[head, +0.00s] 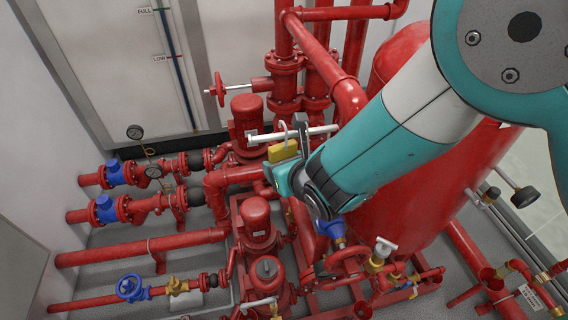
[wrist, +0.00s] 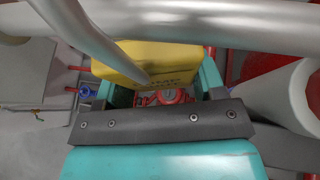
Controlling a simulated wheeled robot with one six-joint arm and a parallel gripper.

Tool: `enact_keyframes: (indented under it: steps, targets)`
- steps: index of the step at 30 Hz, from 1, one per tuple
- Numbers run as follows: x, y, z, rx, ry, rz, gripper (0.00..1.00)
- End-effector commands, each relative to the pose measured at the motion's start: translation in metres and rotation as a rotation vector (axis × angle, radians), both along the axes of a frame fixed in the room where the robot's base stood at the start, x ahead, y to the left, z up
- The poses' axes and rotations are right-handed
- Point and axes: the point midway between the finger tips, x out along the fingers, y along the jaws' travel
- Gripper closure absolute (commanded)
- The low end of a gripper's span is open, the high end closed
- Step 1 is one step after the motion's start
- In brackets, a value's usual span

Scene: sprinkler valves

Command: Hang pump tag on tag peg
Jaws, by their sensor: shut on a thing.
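The pump tag is a yellow plate (head: 283,151) with a pale hook rising from its top, near the middle of the head view. In the wrist view the yellow tag (wrist: 140,58) shows partly readable lettering and sits between the teal fingers of my gripper (wrist: 158,82). My gripper (head: 284,170) is shut on the tag in the head view. A pale horizontal rod (head: 315,131), which looks like the tag peg, runs just above the tag. The hook's curve overlaps the rod in the head view; I cannot tell whether it is around the rod or only beside it.
A red pump motor (head: 245,118) stands just left of the rod, and a red valve handwheel (head: 218,90) is further up left. Red pipes and a large red tank (head: 400,205) crowd the right. Bare floor (head: 120,236) shows at lower left.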

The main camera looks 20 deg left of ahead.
Motion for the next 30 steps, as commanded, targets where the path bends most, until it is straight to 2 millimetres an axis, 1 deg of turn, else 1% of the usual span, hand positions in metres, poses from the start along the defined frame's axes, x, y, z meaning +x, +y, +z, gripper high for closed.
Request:
enact_keyframes:
  steps: [30]
  targets:
    - [0.002, 0.001, -0.020, 0.001, -0.001, 0.000, 0.59]
